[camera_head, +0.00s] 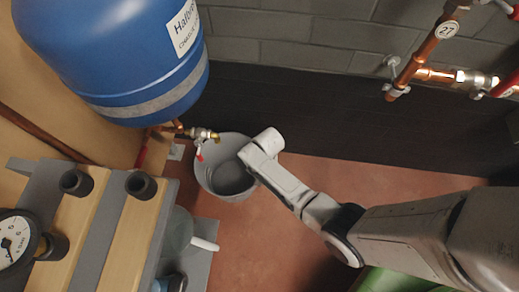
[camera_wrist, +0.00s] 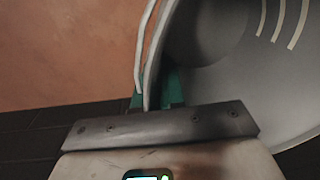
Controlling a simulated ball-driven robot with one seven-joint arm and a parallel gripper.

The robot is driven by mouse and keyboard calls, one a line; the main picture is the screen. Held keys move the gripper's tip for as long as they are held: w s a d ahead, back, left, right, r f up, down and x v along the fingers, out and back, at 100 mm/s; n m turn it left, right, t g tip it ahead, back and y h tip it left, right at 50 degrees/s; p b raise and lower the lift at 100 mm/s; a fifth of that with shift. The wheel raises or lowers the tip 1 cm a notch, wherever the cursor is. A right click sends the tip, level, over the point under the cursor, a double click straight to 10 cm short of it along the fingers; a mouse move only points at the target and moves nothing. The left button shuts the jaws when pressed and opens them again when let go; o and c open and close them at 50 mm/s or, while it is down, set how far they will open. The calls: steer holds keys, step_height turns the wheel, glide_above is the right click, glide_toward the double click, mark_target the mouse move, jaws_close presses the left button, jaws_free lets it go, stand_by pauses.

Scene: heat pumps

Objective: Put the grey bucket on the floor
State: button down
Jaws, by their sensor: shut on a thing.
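The grey bucket (camera_head: 221,178) is in the head view, left of centre, below the blue tank and close to the dark wall. I look down into its open top. My gripper (camera_head: 251,158) is at the bucket's right rim, with its fingertips mostly hidden. In the wrist view the bucket (camera_wrist: 225,80) fills the right side. The teal fingers of my gripper (camera_wrist: 158,92) are shut at the bucket's edge, where the pale wire handle (camera_wrist: 144,50) runs down between them. I cannot tell whether the bucket's base touches the floor.
The blue tank (camera_head: 125,50) hangs above left, with a red-handled tap (camera_head: 200,145) over the bucket's left rim. A wooden unit with a gauge (camera_head: 14,240) stands at lower left. The reddish floor (camera_head: 330,180) is clear right of the bucket. Copper pipes (camera_head: 425,55) are upper right.

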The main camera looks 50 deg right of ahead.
steer(key=shift+f, duration=0.15)
steer(key=c, duration=1.2)
jaws_free()
step_height(320, 180, up, 12)
steer(key=s+d+p, duration=0.1)
steer(key=p, duration=0.6)
steer(key=s+r+n, duration=0.3)
steer(key=s+r, duration=0.2)
steer(key=r, duration=0.1)
steer(key=s+r+n, duration=0.3)
steer(key=s+r, duration=0.2)
steer(key=r, duration=0.1)
steer(key=s+r+n+h, duration=0.1)
steer(key=s+r+n, duration=0.1)
steer(key=s+r, duration=0.4)
steer(key=shift+n, duration=0.4)
